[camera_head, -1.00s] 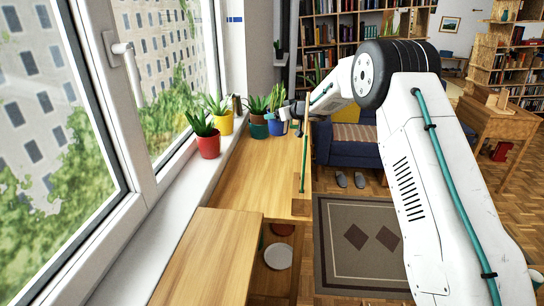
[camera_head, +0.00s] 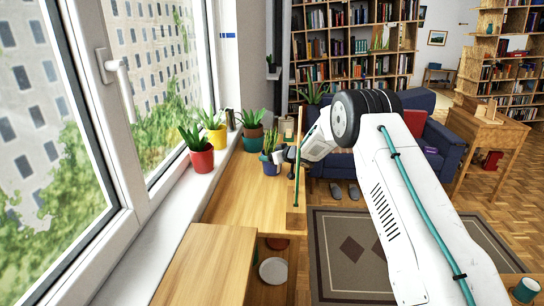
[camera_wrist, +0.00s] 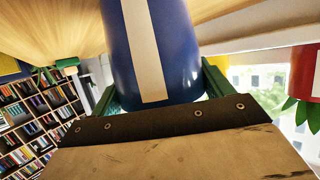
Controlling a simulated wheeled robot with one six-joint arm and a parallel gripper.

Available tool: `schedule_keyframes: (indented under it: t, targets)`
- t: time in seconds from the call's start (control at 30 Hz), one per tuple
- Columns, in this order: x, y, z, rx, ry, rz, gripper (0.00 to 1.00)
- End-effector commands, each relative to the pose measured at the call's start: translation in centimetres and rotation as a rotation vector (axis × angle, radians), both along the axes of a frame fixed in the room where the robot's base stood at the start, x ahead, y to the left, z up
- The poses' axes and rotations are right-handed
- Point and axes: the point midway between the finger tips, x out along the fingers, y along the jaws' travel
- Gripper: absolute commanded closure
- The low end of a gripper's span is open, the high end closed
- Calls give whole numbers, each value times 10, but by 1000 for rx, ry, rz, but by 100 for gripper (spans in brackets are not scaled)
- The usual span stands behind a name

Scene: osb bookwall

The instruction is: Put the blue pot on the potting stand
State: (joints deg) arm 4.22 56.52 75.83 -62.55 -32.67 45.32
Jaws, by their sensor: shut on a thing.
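The blue pot (camera_head: 273,167) holds a spiky green plant and is over the right side of the wooden counter (camera_head: 240,195). My gripper (camera_head: 281,158) is shut on it from the right. In the wrist view, which is upside down, the blue pot (camera_wrist: 155,50) with its cream stripe sits between the green fingers of my gripper (camera_wrist: 158,85). The pot's base is cut off there, so I cannot tell whether it touches the counter. I cannot tell for sure which piece of furniture is the potting stand.
A red pot (camera_head: 202,160) and a yellow pot (camera_head: 217,138) stand on the windowsill. A teal pot (camera_head: 253,142) stands just behind the blue one. A wooden desk (camera_head: 490,127), a blue sofa (camera_head: 440,140) and a rug (camera_head: 350,250) are to the right. The counter's front is clear.

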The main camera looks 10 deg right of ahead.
Motion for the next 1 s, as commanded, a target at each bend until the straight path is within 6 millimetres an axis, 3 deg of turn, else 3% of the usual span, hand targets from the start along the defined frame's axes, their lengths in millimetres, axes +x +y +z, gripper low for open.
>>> schedule_keyframes:
  t: [0.27, 0.3, 0.37, 0.67, 1.0]
  targets:
    - [1, 0, 0, 0, -2, 0, 57]
    - [0, 0, -2, 0, -1, 0, 18]
    - [0, 0, -2, 0, -1, 0, 1]
    - [0, 0, 2, 0, -1, 0, 0]
    - [-51, -26, 27, 0, -1, -2, 0]
